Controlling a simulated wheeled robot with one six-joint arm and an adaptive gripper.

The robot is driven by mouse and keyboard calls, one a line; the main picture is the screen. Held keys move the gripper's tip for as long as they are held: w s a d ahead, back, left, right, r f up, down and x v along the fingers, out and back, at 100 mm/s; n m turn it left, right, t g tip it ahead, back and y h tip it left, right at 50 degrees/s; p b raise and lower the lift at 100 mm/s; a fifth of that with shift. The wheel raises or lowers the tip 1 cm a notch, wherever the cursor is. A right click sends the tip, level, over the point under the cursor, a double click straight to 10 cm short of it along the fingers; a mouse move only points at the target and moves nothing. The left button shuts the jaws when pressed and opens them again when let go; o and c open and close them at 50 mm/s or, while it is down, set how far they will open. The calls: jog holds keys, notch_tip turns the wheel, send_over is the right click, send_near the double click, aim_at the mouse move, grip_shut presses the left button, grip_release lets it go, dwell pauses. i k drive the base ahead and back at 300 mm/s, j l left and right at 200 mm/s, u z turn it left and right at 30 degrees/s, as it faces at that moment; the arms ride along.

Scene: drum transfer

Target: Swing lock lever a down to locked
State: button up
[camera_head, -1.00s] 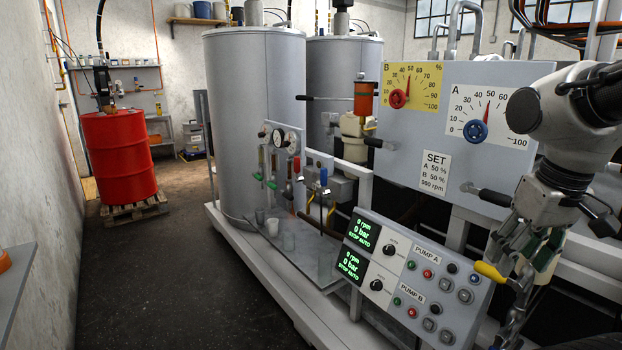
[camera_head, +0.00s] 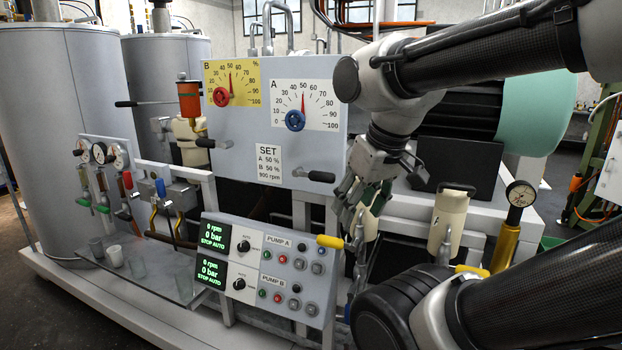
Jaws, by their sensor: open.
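The grey panel (camera_head: 235,140) carries a yellow dial B (camera_head: 232,84) with a red knob and a white dial A (camera_head: 304,105) with a blue knob. A black-gripped lever (camera_head: 315,176) sticks out nearly level from the panel's lower right, below dial A. Another black-gripped lever (camera_head: 206,143) is at the panel's left edge, on the B side. I see no label telling which is lock lever a. My gripper (camera_head: 356,208) is open, pointing down, to the right of and slightly below the lever under dial A, apart from it in the picture. Its fingers partly overlap the background.
A pump console (camera_head: 265,268) with green displays and buttons stands below the panel. A cream canister (camera_head: 448,220) and a pressure gauge (camera_head: 520,194) are at right. Large grey tanks (camera_head: 62,100) stand at left.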

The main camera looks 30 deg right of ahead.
aim_at(317, 176)
jog(key=i+j+z, duration=0.1)
jog(key=j+z, duration=1.1)
jog(key=i+l, duration=0.05)
